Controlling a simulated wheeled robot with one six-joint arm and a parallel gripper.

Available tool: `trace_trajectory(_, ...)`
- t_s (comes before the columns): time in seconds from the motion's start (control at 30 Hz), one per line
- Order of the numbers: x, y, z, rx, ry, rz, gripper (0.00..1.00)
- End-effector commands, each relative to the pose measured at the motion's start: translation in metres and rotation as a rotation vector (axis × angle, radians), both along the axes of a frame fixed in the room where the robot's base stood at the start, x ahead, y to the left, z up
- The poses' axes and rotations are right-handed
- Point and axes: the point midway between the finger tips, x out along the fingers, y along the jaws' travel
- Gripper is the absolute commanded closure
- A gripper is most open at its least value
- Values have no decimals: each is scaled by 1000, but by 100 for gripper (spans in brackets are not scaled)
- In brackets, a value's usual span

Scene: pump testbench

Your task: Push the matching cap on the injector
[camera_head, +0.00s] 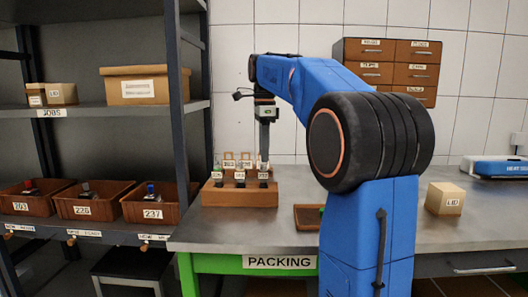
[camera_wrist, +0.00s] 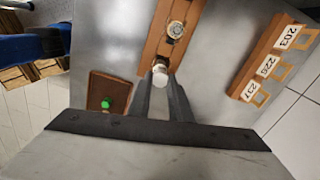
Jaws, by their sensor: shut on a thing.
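A wooden block (camera_head: 240,198) on the bench holds three small dark upright injectors, each with a white label. The middle injector (camera_head: 240,175) and left injector (camera_head: 217,173) stand free of my gripper. My gripper (camera_head: 264,162) points down at the right end of the block, over the right injector (camera_head: 263,179). In the wrist view my gripper (camera_wrist: 160,84) is shut on a pale round piece (camera_wrist: 160,76) at the block's end. I cannot tell whether this is a cap or the injector's top. A green cap (camera_wrist: 105,103) lies in a small brown tray (camera_wrist: 122,89).
A rack labelled 203, 220 and 237 (camera_wrist: 270,62) stands behind the block. Brown bins, including one marked 237 (camera_head: 153,213), sit on the left shelf. A carton (camera_head: 445,198) and a blue sealer (camera_head: 500,168) are at the right. Bare bench lies around the tray.

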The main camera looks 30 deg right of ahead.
Motion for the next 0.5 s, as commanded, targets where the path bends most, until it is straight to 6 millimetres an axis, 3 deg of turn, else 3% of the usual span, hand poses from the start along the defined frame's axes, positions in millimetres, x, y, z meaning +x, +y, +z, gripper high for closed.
trace_trajectory(0.37, 0, 0, -2, 0, 0, 0, 100)
trace_trajectory(0.4, 0, 0, -2, 0, 0, 0, 77)
trace_trajectory(0.5, 0, 0, -2, 0, 0, 0, 60)
